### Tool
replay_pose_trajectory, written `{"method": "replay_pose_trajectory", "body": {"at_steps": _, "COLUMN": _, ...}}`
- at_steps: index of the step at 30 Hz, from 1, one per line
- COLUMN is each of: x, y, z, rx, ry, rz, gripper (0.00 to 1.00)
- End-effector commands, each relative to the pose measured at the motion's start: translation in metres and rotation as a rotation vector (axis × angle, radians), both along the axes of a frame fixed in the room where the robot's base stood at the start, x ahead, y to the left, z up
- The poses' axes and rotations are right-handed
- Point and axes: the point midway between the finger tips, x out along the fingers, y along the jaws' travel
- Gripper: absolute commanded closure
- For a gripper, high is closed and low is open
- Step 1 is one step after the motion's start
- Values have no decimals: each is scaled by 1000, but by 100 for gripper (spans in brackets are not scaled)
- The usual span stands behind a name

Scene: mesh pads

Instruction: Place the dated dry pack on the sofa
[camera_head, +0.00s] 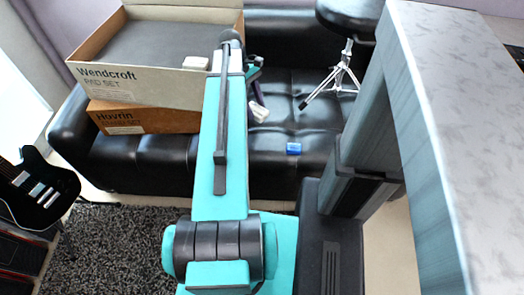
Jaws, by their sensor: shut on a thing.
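The black sofa (185,155) stretches across the middle of the head camera view. My gripper (256,93) is over the sofa seat, mostly hidden behind my teal arm. It is shut on a small pale pack (259,111), which shows just to the right of the arm. The pack is tilted, and I cannot read a date on it. I cannot tell whether it touches the seat. A small blue item (293,148) lies on the front of the sofa seat.
Two stacked cartons, an open Wendcroft box (140,85) and a brown Hovrin box (145,117), fill the sofa's left part. A small white block (196,63) is at the upper box. A tripod stool (340,75) stands right. A tall grey-topped counter (465,110) borders the right.

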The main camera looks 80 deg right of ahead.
Motion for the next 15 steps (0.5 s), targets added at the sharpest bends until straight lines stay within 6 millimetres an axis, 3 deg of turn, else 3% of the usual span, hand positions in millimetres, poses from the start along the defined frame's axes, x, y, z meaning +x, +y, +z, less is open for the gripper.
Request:
{"method": "replay_pose_trajectory", "body": {"at_steps": 1, "x": -4, "y": 4, "z": -17, "rx": 3, "ry": 2, "rz": -22, "gripper": 81}}
{"method": "replay_pose_trajectory", "body": {"at_steps": 6, "x": -15, "y": 12, "z": -48, "rx": 5, "ry": 5, "rz": -90, "gripper": 81}}
{"method": "replay_pose_trajectory", "body": {"at_steps": 15, "x": -23, "y": 18, "z": -69, "rx": 5, "ry": 8, "rz": -144, "gripper": 81}}
